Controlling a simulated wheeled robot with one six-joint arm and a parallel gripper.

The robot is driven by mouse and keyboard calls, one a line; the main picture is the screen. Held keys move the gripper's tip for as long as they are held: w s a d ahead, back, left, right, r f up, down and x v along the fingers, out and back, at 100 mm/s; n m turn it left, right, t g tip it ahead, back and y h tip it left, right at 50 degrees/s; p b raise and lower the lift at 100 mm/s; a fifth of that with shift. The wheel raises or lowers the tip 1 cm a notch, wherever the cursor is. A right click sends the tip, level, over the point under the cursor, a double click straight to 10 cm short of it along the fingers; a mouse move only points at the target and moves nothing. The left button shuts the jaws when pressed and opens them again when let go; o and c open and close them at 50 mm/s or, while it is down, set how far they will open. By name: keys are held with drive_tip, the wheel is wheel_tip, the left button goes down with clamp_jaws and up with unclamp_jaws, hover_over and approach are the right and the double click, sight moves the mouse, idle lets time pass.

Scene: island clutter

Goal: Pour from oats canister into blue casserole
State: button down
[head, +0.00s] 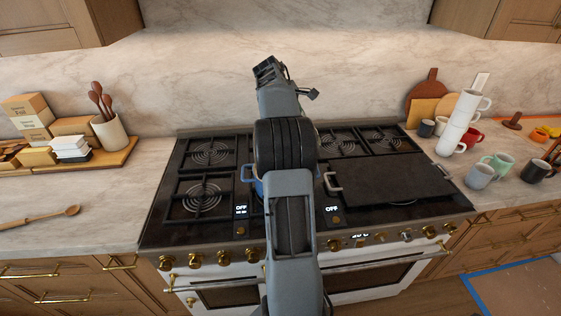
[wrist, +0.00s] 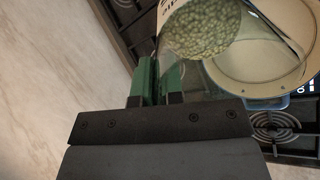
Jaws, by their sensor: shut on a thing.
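In the wrist view my gripper (wrist: 160,78) has its green fingers closed on the oats canister (wrist: 176,50), a clear jar with part of its lettering showing. The canister is tilted, with a mass of greenish-tan oats (wrist: 205,28) inside. The blue casserole (wrist: 264,103) lies just beyond it, its cream inside and round floor showing; the visible floor looks bare. The canister overlaps the casserole in this view; I cannot tell the gap between them. In the head view my arm hides the canister and most of the casserole (head: 258,187), which sits on the stove.
The stove (head: 160,215) has black grates and a dark griddle plate (head: 385,180) right of the casserole. Stacked white mugs (head: 460,122) and other mugs stand on the right counter. Boxes and a utensil crock (head: 110,134) stand left. A wooden spoon (head: 45,217) lies on the left counter.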

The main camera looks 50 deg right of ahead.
drive_tip(key=shift+a+f+h+b, duration=0.2)
drive_tip(key=shift+h+b, duration=0.3)
drive_tip(key=shift+b, duration=0.4)
drive_tip(key=shift+r+h+b, duration=0.1)
drive_tip(key=shift+h+b, duration=0.2)
drive_tip(key=shift+b, duration=0.2)
drive_tip(key=b, duration=0.1)
drive_tip(key=h+b, duration=0.1)
drive_tip(key=shift+w+a+f+b, duration=0.15)
drive_tip(key=shift+a+f+b, duration=0.1)
drive_tip(key=shift+f+b, duration=0.15)
drive_tip(key=shift+r+g+h, duration=0.1)
drive_tip(key=shift+g+h, duration=0.2)
drive_tip(key=shift+g, duration=0.1)
drive_tip(key=shift+a+b, duration=0.1)
drive_tip(key=shift+b, duration=0.35)
